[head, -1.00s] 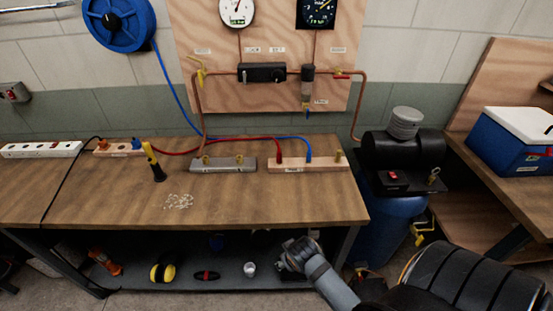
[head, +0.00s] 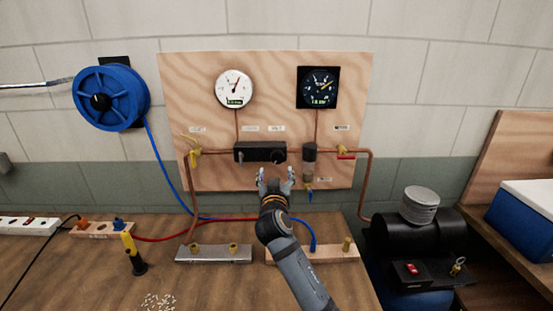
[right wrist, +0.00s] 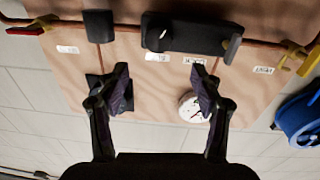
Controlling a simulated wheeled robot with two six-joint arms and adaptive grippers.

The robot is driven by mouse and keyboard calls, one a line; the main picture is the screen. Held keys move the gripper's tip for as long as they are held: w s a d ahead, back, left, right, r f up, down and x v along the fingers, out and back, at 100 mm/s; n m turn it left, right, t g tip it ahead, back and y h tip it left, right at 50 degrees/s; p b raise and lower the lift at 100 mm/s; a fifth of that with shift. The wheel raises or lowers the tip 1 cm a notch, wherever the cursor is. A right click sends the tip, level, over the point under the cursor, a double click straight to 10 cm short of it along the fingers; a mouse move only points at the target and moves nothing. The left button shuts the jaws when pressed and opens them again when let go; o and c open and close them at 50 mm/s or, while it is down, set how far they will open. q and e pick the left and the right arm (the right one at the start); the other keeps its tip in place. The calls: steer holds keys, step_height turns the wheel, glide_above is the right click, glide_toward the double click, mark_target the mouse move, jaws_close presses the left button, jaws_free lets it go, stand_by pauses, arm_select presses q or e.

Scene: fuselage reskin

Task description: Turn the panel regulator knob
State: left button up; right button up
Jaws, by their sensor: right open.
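The black regulator block (head: 258,152) is mounted on the plywood panel (head: 210,90), in the copper pipe line. A dark round knob (head: 278,156) shows near its right end. In the right wrist view, which is upside down, the block (right wrist: 190,36) lies beyond the fingertips, with a knob (right wrist: 157,36) near its left end. My right gripper (head: 276,178) is open and empty, just below the knob in the head view. It also shows in the right wrist view (right wrist: 160,77), its fingers spread wide and apart from the block. My left gripper is not in view.
A white gauge (head: 235,88) and a black gauge (head: 317,87) hang above. A filter (head: 309,160) and red-handled valve (head: 346,156) are right of the block, a yellow valve (head: 194,158) left. Below, the workbench (head: 200,285) carries fittings, hoses and a yellow-black tool (head: 132,255).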

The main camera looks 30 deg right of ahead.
mark_target(277, 160)
steer(key=p+x, duration=0.1)
steer(key=x, duration=0.4)
steer(key=shift+d+f, duration=0.15)
steer(key=shift+d, duration=0.05)
steer(key=x, duration=0.1)
steer(key=p+x, duration=0.1)
steer(key=x, duration=0.2)
steer(key=shift+w+f, duration=0.15)
steer(key=shift+f, duration=0.15)
steer(key=shift+w+d, duration=0.2)
steer(key=shift+c, duration=0.9)
steer(key=c, duration=0.7)
steer(key=shift+c, duration=1.2)
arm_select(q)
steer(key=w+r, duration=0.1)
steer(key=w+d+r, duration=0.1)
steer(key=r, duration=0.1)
